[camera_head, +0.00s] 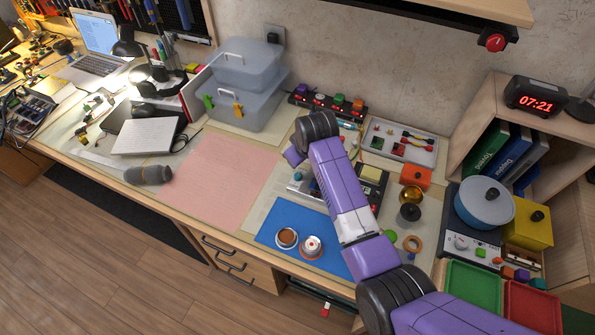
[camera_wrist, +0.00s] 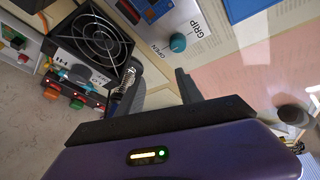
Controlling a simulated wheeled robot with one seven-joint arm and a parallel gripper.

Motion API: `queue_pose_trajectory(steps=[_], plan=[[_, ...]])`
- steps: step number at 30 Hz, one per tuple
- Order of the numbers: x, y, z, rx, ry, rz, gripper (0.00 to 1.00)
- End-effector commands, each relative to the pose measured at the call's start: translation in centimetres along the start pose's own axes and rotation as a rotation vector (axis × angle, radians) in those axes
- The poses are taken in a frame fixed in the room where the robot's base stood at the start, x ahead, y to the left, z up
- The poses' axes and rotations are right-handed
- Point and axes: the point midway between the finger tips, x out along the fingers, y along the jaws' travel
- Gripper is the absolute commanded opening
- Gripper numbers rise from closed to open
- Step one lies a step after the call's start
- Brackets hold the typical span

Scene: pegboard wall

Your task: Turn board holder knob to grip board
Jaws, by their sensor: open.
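The board holder shows in the wrist view as a light grey plate (camera_wrist: 196,22) printed with "GRIP" and "OPEN". Its teal knob (camera_wrist: 178,42) stands beside these words. A part with dark chip-like shapes is cut off at the top edge beside the plate; I cannot tell if it is the board. My gripper (camera_wrist: 162,82) is open and empty, its two dark fingers apart. The knob lies beyond the fingertips in the picture, not between them. In the head view the holder (camera_head: 298,186) is mostly hidden by my arm, and my gripper (camera_head: 294,157) hangs above the bench near it.
A black fan (camera_wrist: 100,42) and a device with coloured buttons (camera_wrist: 72,95) lie left of the fingers in the wrist view. In the head view a blue mat (camera_head: 275,238) with two small round items lies in front. The pink mat (camera_head: 222,180) is clear.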

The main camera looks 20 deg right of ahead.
Motion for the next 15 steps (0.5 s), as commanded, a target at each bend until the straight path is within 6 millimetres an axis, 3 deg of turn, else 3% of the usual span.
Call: queue_pose_trajectory(steps=[7, 12, 15], plan=[[-3.0, -1.0, -0.5, -0.11, -0.303, -0.168, 0.43], [-4.9, -1.4, -0.3, -0.149, -0.409, -0.238, 0.43], [-5.0, -1.6, 0.0, -0.156, -0.429, -0.25, 0.43]])
